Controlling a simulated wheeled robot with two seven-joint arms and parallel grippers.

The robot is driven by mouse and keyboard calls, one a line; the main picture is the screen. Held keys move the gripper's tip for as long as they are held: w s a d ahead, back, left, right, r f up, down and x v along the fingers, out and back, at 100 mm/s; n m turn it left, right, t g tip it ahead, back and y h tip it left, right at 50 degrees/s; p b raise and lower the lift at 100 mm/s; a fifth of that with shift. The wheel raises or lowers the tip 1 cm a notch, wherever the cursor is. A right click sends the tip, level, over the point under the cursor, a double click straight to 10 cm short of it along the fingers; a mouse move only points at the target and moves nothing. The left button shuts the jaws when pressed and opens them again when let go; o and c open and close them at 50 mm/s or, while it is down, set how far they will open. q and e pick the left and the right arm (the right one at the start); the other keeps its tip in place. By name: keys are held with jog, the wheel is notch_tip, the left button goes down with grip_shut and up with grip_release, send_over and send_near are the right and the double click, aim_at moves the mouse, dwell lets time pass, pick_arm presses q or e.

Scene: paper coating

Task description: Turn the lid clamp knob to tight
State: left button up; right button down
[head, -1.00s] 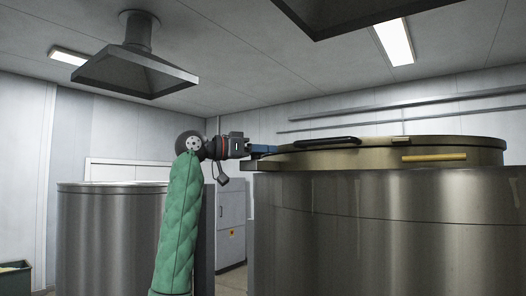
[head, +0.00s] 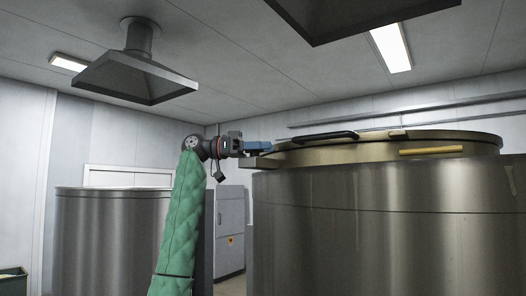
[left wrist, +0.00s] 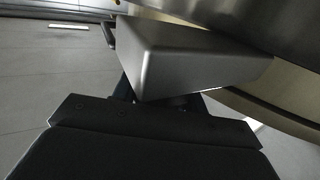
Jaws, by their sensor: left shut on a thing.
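My left gripper (head: 262,147), with blue fingers, reaches from the left to the near-left rim of the large steel vessel (head: 385,225). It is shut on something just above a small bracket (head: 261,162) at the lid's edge. The lid clamp knob is not clearly visible; the fingers hide what they hold. The brass-coloured lid (head: 365,153) lies on the vessel, with a black handle (head: 326,136) and a yellow bar (head: 431,150). The left wrist view shows a smooth grey block (left wrist: 190,55) beyond the dark gripper body; the fingertips are hidden there. My right gripper is out of view.
A second steel drum (head: 110,240) stands at the left, behind my green-sleeved arm. A grey cabinet (head: 230,225) stands at the back. Two extraction hoods hang from the ceiling, one at upper left (head: 135,75). A green bin (head: 12,282) is at lower left.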

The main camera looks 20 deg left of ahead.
pick_arm(q)
jog(key=shift+a, duration=0.1)
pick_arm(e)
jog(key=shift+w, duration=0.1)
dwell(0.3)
pick_arm(q)
jog(key=o, duration=1)
jog(key=shift+a, duration=0.2)
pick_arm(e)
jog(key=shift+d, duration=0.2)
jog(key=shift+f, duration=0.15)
pick_arm(q)
jog(key=shift+a+f+b, duration=0.1)
jog(key=shift+a+b, duration=0.05)
jog(key=shift+b, duration=0.15)
jog(key=a+b, duration=0.3)
jog(key=a, duration=0.4)
jog(key=shift+s+a+b, duration=0.25)
jog(key=shift+s+b, duration=0.1)
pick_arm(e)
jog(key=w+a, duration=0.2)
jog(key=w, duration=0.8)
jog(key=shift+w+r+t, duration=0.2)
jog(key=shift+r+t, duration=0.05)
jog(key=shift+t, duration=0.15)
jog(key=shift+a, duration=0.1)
